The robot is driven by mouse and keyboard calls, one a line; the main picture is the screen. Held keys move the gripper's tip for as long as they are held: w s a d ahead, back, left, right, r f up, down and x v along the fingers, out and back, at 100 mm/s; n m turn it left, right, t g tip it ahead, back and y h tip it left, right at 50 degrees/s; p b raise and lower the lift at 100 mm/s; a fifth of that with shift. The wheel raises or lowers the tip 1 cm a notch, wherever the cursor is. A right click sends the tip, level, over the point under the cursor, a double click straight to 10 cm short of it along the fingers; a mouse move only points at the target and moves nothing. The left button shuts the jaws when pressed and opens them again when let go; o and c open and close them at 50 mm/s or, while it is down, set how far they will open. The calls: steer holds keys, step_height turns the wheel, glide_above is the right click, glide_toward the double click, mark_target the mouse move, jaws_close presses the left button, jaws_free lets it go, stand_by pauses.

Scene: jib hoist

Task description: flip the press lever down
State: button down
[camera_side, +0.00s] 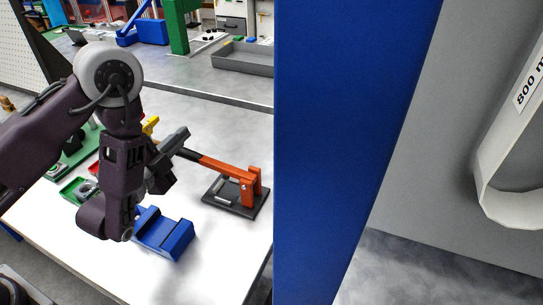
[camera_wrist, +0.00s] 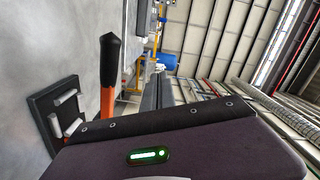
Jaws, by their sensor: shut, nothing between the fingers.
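The press lever is an orange bar (camera_side: 226,168) with a black grip (camera_side: 188,154). It is hinged at an orange bracket on a dark base plate (camera_side: 222,205), and runs out roughly level above the table towards my gripper. My gripper (camera_side: 178,136) is shut and empty, its grey fingers close to the grip end; I cannot tell whether they touch. In the wrist view the black grip (camera_wrist: 110,62) and base plate (camera_wrist: 42,118) show at the left. My fingers (camera_wrist: 155,92) are to the right of the grip there, apart from it in the picture.
A blue block (camera_side: 165,236) with a slot stands on the white table in front of the press. A green tray (camera_side: 76,190) and a yellow part (camera_side: 150,125) lie near my arm.

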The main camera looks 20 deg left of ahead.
steer(key=d+r, duration=0.9)
steer(key=d, duration=0.4)
steer(key=s+d+f+m, duration=0.1)
steer(key=s+d+m, duration=0.1)
steer(key=d, duration=0.4)
steer(key=s+d+f+m, duration=0.1)
steer(key=s+d+m, duration=0.2)
steer(key=d, duration=0.3)
steer(key=shift+s+d+m, duration=0.2)
steer(key=shift+m, duration=0.4)
